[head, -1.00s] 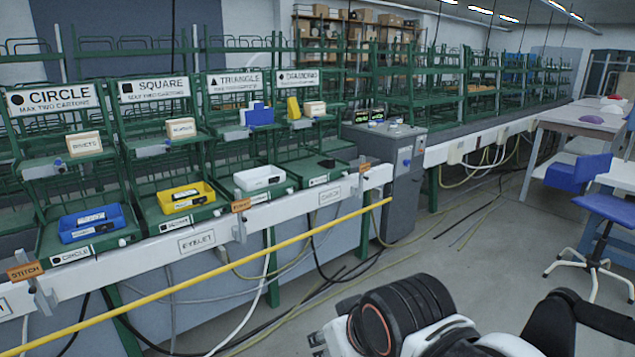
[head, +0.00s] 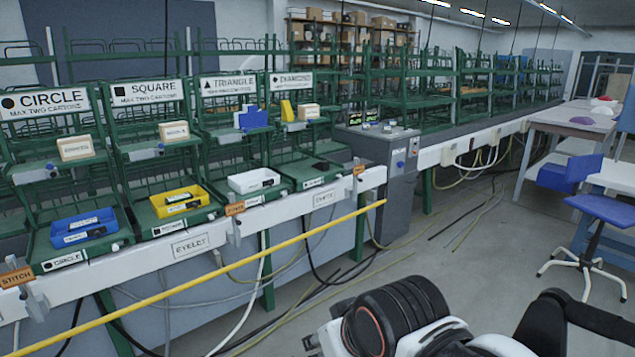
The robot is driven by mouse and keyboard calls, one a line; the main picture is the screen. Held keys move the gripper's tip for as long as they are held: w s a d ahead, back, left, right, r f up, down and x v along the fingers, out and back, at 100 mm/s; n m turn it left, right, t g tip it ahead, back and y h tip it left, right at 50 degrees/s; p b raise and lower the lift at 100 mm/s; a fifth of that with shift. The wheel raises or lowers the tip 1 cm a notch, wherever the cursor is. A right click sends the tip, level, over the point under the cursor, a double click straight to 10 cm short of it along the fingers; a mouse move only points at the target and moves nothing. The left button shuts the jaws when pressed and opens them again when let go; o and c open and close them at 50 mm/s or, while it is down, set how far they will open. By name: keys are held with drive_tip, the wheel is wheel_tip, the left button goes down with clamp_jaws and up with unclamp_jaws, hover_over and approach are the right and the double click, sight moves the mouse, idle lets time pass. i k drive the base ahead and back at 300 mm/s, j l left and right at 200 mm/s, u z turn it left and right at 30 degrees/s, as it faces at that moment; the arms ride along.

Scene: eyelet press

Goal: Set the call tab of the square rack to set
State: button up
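The square rack is a green wire rack under a white SQUARE sign (head: 147,92), second from the left. Its upper shelf holds a cream carton (head: 173,131). A pale fitting with a small blue piece (head: 160,148) is on that shelf's front edge. Its lower shelf holds a yellow tray (head: 179,201), with a label (head: 168,228) and a small pale knob (head: 211,216) on the front edge. I cannot tell which of these small parts is the call tab, or its setting. My arm shows at the bottom, well away from the rack; my gripper is not in view.
A yellow rail (head: 250,262) runs along the front of the white bench beam (head: 270,215). The circle rack (head: 45,101) stands left, the triangle rack (head: 228,86) right. Cables lie on the floor; a blue chair (head: 600,208) stands right.

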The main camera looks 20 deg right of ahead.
sight(212, 217)
drive_tip(key=i+j, duration=0.15)
drive_tip(key=i, duration=0.4)
drive_tip(key=i+j, duration=0.15)
drive_tip(key=i, duration=0.4)
drive_tip(key=i+j, duration=0.15)
drive_tip(key=i, duration=0.4)
drive_tip(key=i+j+z, duration=0.1)
drive_tip(key=i, duration=0.4)
drive_tip(key=i+j, duration=0.25)
drive_tip(key=i, duration=0.3)
